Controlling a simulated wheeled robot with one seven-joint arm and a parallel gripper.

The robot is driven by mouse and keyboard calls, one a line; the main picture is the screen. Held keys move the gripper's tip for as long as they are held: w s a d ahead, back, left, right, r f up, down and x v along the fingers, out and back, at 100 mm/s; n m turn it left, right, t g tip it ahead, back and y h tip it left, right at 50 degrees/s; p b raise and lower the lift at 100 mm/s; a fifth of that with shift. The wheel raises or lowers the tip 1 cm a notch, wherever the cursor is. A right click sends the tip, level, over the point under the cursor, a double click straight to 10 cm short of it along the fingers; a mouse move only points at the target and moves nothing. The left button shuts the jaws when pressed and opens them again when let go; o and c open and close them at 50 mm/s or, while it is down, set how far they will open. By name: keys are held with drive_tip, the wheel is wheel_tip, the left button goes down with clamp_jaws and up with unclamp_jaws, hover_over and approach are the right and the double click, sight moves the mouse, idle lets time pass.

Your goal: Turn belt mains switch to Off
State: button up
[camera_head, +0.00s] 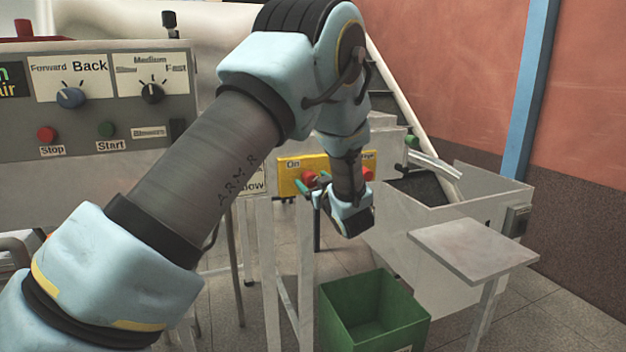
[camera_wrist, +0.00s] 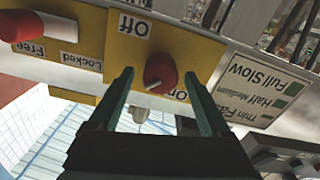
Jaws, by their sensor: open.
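The belt mains switch is a red rotary knob (camera_wrist: 160,68) on a yellow panel (camera_wrist: 190,48). In the wrist view an "Off" label (camera_wrist: 134,25) sits above it and a partly hidden "On" label (camera_wrist: 178,95) below it, both upside down. A small pale mark shows on the knob's lower left edge; which label it points to is unclear. My gripper (camera_wrist: 158,76) is open, with one finger on each side of the knob in this view; contact cannot be told. In the head view the yellow panel (camera_head: 289,187) is partly hidden behind my gripper (camera_head: 319,190).
Another red knob (camera_wrist: 30,25) with "Free" and "Locked" labels is left of the switch in the wrist view. A green bin (camera_head: 375,310) and a grey side table (camera_head: 472,245) stand below and right.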

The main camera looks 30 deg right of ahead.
drive_tip(key=shift+w, duration=0.1)
clamp_jaws()
idle(0.7)
